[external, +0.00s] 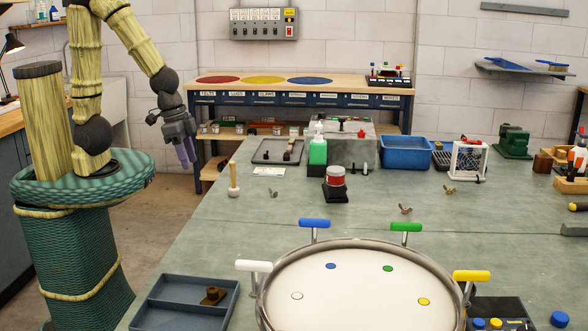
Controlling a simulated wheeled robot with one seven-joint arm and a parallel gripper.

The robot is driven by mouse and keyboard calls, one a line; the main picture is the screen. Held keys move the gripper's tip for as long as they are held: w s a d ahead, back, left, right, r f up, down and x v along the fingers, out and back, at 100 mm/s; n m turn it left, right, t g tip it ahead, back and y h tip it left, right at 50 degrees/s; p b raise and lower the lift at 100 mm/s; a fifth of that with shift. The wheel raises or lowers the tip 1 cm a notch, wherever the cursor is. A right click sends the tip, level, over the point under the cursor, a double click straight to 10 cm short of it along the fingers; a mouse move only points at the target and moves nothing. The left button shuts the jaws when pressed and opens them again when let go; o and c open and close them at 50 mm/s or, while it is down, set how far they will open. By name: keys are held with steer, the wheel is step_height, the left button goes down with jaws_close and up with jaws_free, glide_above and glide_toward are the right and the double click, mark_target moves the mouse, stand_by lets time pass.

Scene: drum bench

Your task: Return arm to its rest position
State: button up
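My arm rises from its green base at the left and bends down, with the forearm hanging to the right of the column. No object shows between the fingers. The fingers overlap from this angle, so I cannot tell how far apart they are.
A drum (355,285) with coloured handles stands at the bench front. A grey tray (190,300) lies left of it. A green bottle (318,151), a red-topped jar (335,177), a wooden-handled tool (234,180) and a blue bin (405,152) stand farther back.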

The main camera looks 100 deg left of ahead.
steer(key=p+v, duration=0.2)
steer(key=w+p+v, duration=0.1)
steer(key=p+v, duration=0.2)
steer(key=shift+w+r+p, duration=0.1)
steer(key=shift+r+p, duration=0.2)
steer(key=shift+r, duration=0.05)
stand_by(1.0)
